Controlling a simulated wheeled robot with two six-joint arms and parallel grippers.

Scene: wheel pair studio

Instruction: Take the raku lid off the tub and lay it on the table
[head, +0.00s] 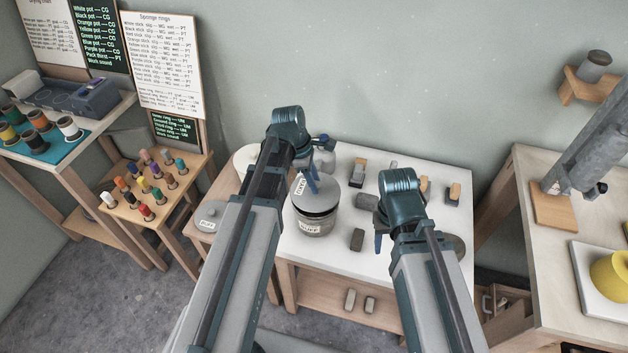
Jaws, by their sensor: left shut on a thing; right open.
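The raku lid (334,196) is a grey disc with a small white tag. It is at the mouth of a round grey tub (322,222) labelled BUFF, on the white table (333,259). A dark band shows between lid and tub; I cannot tell if the lid is seated or slightly raised. My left gripper (314,187) is above the middle of the lid, shut on its grip, which the fingers mostly hide. My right gripper (379,243) is low over the table, right of the tub, open and apparently empty; its far finger is hidden.
Another grey lid (208,212) lies on a low wooden stand to the left. Dark grey blocks (357,239) and (367,201) lie right of the tub. Several wood-and-grey tools (358,172) stand behind. My arms cover much of the table; its front strip shows some bare room.

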